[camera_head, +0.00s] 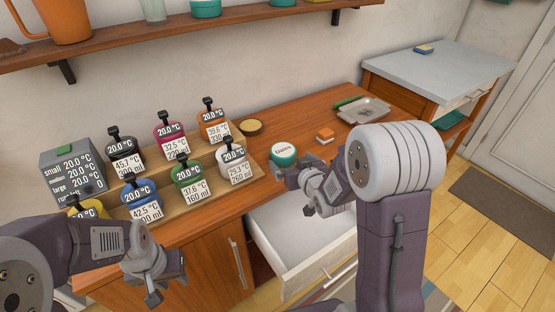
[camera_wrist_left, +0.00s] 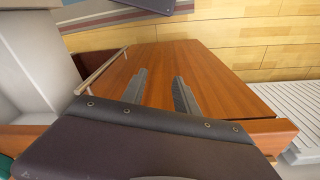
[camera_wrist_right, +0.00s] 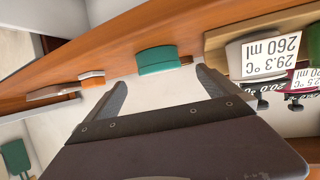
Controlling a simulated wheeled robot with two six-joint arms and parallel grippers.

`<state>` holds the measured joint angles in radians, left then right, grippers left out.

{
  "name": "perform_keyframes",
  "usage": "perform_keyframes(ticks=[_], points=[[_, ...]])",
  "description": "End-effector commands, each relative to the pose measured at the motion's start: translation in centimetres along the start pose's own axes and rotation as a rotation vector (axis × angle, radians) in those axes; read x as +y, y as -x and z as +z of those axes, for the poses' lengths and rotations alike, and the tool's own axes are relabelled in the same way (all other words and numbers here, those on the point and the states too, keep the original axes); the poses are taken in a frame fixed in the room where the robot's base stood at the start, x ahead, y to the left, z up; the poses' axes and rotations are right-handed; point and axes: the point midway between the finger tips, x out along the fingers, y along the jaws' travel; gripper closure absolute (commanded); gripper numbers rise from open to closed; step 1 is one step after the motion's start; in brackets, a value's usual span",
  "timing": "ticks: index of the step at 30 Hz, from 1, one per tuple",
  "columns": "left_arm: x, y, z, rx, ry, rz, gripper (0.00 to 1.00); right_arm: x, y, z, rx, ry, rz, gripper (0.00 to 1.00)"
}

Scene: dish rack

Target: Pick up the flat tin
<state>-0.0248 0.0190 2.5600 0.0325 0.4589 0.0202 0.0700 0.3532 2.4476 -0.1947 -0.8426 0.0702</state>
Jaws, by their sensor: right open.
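A low round teal tin with a white labelled lid (camera_head: 283,152) sits on the wooden counter, right of the bottle tray. In the right wrist view its teal side (camera_wrist_right: 157,60) shows ahead, between the fingertip directions. My right gripper (camera_head: 292,189) is open and empty, just in front of the tin, over the counter's front edge; I see no contact. It also shows in the right wrist view (camera_wrist_right: 160,82). My left gripper (camera_head: 166,280) is open and empty in front of the cabinet. The left wrist view shows its fingers apart (camera_wrist_left: 160,82).
A wooden tray (camera_head: 215,188) with several labelled bottles stands left of the tin. A small yellowish round dish (camera_head: 250,127) is behind it. An orange-and-white block (camera_head: 325,136) and a grey tray (camera_head: 364,110) lie to the right. An open white drawer (camera_head: 290,235) juts out below.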

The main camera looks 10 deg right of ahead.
Motion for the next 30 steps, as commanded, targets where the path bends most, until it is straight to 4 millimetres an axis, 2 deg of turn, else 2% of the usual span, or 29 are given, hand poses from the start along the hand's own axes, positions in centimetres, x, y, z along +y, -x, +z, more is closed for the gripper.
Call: perform_keyframes(ticks=[2,9,14,22,30], points=[[0.0,0.0,0.0,0.000,0.000,0.000,0.64,0.0,-0.2,-0.1,0.000,0.000,0.000,0.00],[0.0,-0.3,0.0,0.000,0.000,0.000,0.64,0.0,-3.6,0.0,-0.001,0.000,0.000,0.00],[0.0,-0.4,0.0,0.000,0.000,0.000,0.64,0.0,-4.2,-0.1,0.000,0.000,0.000,0.00],[0.0,-0.9,0.1,0.000,0.000,0.000,0.64,0.0,-8.6,0.0,-0.001,0.000,0.000,0.00],[0.0,-0.9,0.1,0.000,0.000,0.000,0.64,0.0,-9.0,-0.1,0.000,0.000,0.000,0.00]])
